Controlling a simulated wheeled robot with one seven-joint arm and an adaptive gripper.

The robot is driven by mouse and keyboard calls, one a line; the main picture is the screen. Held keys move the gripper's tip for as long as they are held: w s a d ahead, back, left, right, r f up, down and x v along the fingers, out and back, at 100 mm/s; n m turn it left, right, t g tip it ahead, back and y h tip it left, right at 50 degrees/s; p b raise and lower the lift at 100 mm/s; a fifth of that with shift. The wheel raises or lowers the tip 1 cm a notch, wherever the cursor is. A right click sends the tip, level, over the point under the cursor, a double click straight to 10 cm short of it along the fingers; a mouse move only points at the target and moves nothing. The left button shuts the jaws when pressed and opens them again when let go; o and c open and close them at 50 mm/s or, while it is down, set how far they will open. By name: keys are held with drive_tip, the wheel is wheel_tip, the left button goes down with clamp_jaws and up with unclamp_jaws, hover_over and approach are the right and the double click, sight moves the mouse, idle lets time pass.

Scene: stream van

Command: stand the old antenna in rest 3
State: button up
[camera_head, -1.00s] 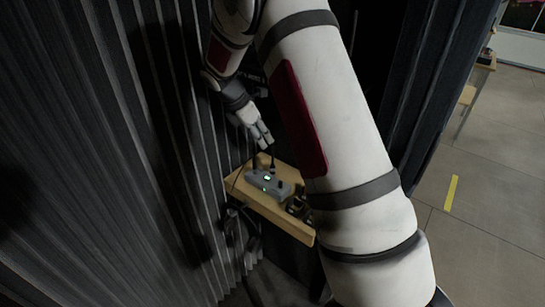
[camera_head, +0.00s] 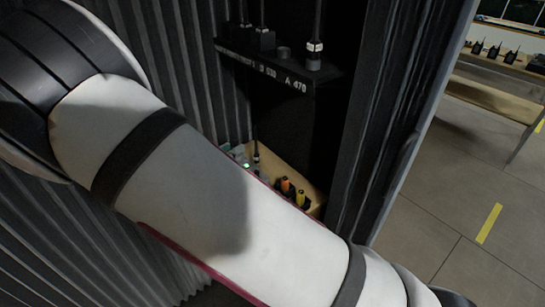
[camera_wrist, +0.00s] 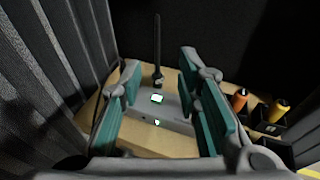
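A black antenna (camera_wrist: 157,45) stands upright on a grey device (camera_wrist: 170,104) with green lit displays; it also shows in the head view (camera_head: 256,150). I cannot tell for sure that it is the old antenna. My gripper (camera_wrist: 160,72) is open, its teal-padded fingers on either side of the device and the antenna's foot, with no contact visible. In the head view my arm hides most of the gripper and device. A dark rack ledge (camera_head: 290,78) above carries white lettering, including "3 510" and "A 470". Black antennas (camera_head: 316,42) stand on it, with a low round stub (camera_head: 284,52) between them.
The device sits on a wooden shelf (camera_wrist: 180,146). Orange (camera_wrist: 239,99) and yellow (camera_wrist: 278,111) capped items stand in dark holders at its right. A ribbed wall (camera_wrist: 45,70) is close on the left. A dark door edge (camera_head: 385,120) bounds the right in the head view.

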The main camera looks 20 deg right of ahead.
hover_over(256, 154)
drive_tip(key=f, duration=0.3)
drive_tip(key=shift+w+d+t, duration=0.15)
drive_tip(key=shift+w+t, duration=0.1)
drive_tip(key=shift+t, duration=0.15)
clamp_jaws()
